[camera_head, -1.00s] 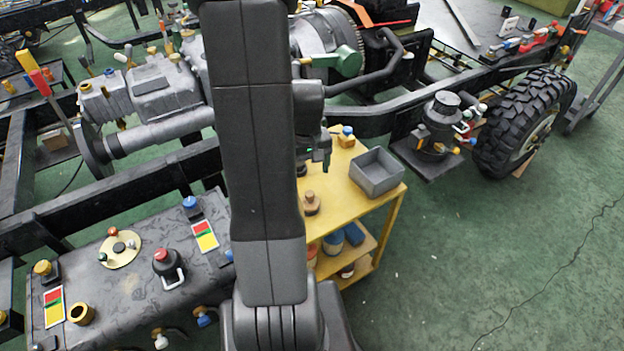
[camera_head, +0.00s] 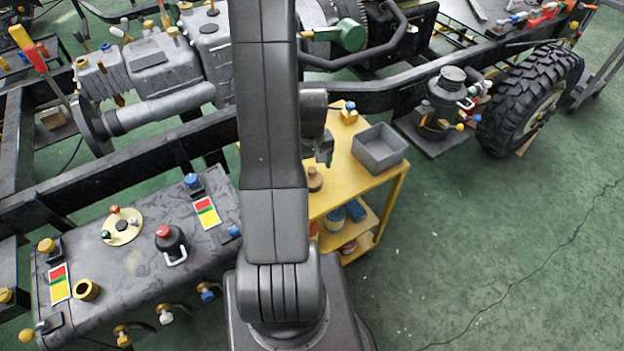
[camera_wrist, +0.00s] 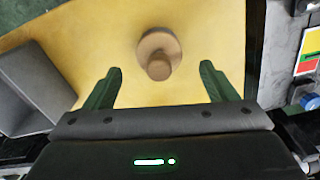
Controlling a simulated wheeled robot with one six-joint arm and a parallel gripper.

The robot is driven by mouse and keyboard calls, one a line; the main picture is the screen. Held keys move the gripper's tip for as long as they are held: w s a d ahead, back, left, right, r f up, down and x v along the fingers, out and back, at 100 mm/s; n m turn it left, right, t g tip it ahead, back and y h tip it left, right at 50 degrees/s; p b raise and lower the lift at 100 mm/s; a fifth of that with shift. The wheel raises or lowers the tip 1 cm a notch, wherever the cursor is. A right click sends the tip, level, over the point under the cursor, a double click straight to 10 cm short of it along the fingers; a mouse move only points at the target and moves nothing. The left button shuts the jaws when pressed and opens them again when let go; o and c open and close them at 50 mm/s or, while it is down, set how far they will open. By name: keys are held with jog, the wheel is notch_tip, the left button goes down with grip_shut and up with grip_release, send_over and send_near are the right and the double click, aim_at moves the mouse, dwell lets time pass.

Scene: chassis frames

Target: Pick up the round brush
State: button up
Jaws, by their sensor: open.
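The round brush (camera_wrist: 159,53) is a small brown piece with a round base and a short knob handle. It stands on the yellow cart top (camera_wrist: 105,38). In the head view the brush (camera_head: 315,180) shows just beside my arm, partly hidden by it. My gripper (camera_wrist: 160,82) is open in the wrist view, its two green fingers apart on either side of the picture's middle. The brush lies just ahead of the gap between the fingertips, and nothing is held. In the head view my gripper (camera_head: 325,150) is over the cart near the brush.
A grey open bin (camera_head: 380,150) stands on the cart's right part; it also shows at left in the wrist view (camera_wrist: 30,85). A yellow-topped piece (camera_head: 349,113) stands at the cart's back. A grey tank (camera_head: 135,270) lies to the left, and chassis rails (camera_head: 400,90) run behind.

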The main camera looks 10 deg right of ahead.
aim_at(312, 169)
jog(key=shift+f+p, duration=0.3)
jog(key=shift+f, duration=2.05)
jog(key=c, duration=1.1)
jog(key=shift+o, duration=0.2)
jog(key=shift+r, duration=0.2)
jog(key=shift+d+r, duration=0.1)
jog(key=shift+r, duration=4.75)
